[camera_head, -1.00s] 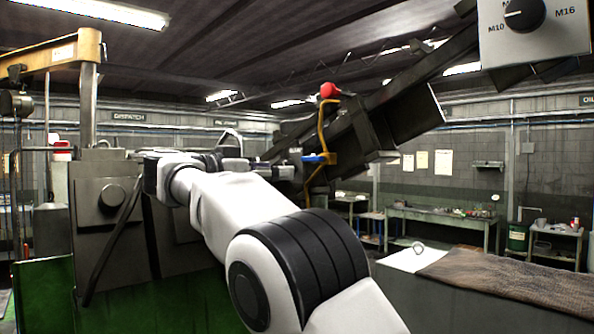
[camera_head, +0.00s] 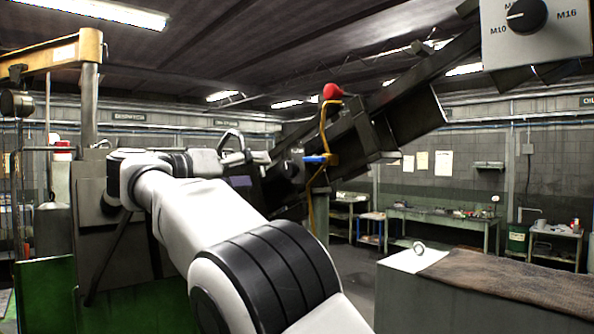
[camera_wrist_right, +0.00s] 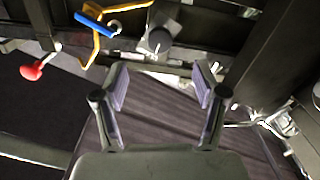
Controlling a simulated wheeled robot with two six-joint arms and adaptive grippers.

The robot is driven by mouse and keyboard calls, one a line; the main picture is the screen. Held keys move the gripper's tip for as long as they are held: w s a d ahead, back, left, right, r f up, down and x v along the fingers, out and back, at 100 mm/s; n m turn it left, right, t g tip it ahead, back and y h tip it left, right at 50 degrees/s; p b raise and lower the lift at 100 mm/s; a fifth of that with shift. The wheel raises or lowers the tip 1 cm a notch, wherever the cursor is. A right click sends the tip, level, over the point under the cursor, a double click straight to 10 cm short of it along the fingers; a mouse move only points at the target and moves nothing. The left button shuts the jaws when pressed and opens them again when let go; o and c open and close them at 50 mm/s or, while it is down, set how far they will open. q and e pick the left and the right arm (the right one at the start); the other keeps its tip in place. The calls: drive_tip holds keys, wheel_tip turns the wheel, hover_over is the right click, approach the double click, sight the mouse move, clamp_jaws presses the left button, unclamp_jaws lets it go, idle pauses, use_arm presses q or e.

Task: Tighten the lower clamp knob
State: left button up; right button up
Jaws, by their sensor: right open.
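A round grey knob (camera_wrist_right: 157,40) on a small plate shows in the right wrist view, just beyond my right fingertips; I cannot tell for certain that it is the lower clamp knob. My right gripper (camera_wrist_right: 160,86) is open and empty, its two pads apart on either side below the knob and not touching it. In the head view my right gripper (camera_head: 256,158) is small and side-on, left of the sloping dark rail (camera_head: 375,125). A small grey knob (camera_head: 297,152) shows there, beside the yellow bracket. My left gripper is out of view.
A dial (camera_head: 526,15) marked M10 and M16 is at upper right. A bench with a brown mat (camera_head: 510,279) is at lower right.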

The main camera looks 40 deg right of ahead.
sight(286, 170)
drive_tip(key=shift+m, duration=0.5)
drive_tip(key=d, duration=0.8)
drive_tip(key=shift+w+d, duration=0.3)
drive_tip(key=shift+d+f+m, duration=0.1)
drive_tip(key=shift+d+m, duration=0.1)
drive_tip(key=shift+m, duration=1.7)
drive_tip(key=shift+a+m, duration=0.55)
drive_tip(key=shift+m, duration=0.65)
drive_tip(key=shift+d, duration=0.3)
drive_tip(key=c, duration=0.5)
clamp_jaws()
drive_tip(key=shift+r+n, duration=0.2)
drive_tip(key=shift+n, duration=0.1)
drive_tip(key=shift+f+n, duration=0.1)
drive_tip(key=shift+n, duration=0.7)
drive_tip(key=n, duration=0.5)
drive_tip(key=o, duration=0.5)
unclamp_jaws()
drive_tip(key=shift+a, duration=0.2)
